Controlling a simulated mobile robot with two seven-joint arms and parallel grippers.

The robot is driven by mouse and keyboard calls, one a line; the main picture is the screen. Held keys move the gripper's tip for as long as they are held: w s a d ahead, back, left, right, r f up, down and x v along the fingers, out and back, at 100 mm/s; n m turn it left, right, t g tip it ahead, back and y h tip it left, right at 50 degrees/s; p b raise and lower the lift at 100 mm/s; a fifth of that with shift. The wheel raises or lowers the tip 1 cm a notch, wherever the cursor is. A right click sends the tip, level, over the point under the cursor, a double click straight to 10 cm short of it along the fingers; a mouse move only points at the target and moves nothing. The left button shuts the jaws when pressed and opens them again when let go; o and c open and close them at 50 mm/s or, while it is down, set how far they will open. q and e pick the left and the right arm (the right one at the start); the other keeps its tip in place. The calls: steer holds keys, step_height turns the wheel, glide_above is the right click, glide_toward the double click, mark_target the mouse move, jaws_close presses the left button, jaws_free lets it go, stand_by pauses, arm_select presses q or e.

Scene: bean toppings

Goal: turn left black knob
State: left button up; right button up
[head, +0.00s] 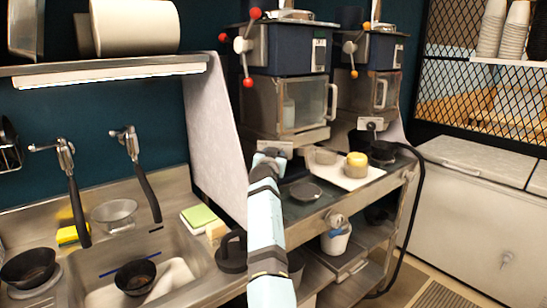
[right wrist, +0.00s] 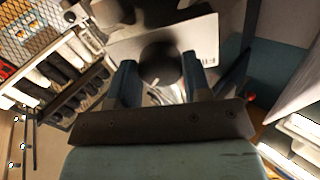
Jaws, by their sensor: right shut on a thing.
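My right gripper (head: 269,157) is in front of the left machine, at the small metal panel (head: 272,147) low on its front. In the right wrist view a round black knob (right wrist: 160,62) sits between the two fingers of my right gripper (right wrist: 159,72), which are shut on it. A pale plate (right wrist: 208,38) lies behind the knob there. In the head view the gripper hides this knob. The right machine has its own black knob (head: 371,126) on a similar panel. My left gripper is not in view.
A white board (head: 375,173) with a yellow-lidded container (head: 356,165) lies right of my arm on the steel counter. A dark round lid (head: 306,192) lies nearer. A sink (head: 185,250) is at the left. A black hose (head: 421,190) hangs at the right.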

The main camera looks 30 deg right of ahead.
steer(key=shift+n, duration=0.4)
steer(key=shift+r+n+t+p, duration=0.2)
steer(key=shift+n+p, duration=1.3)
steer(key=shift+n, duration=2.95)
steer(key=shift+f+n+t+p, duration=0.1)
steer(key=shift+n+t+p, duration=0.2)
steer(key=shift+n+p, duration=2.7)
steer(key=n+b, duration=0.3)
steer(key=shift+y, duration=0.3)
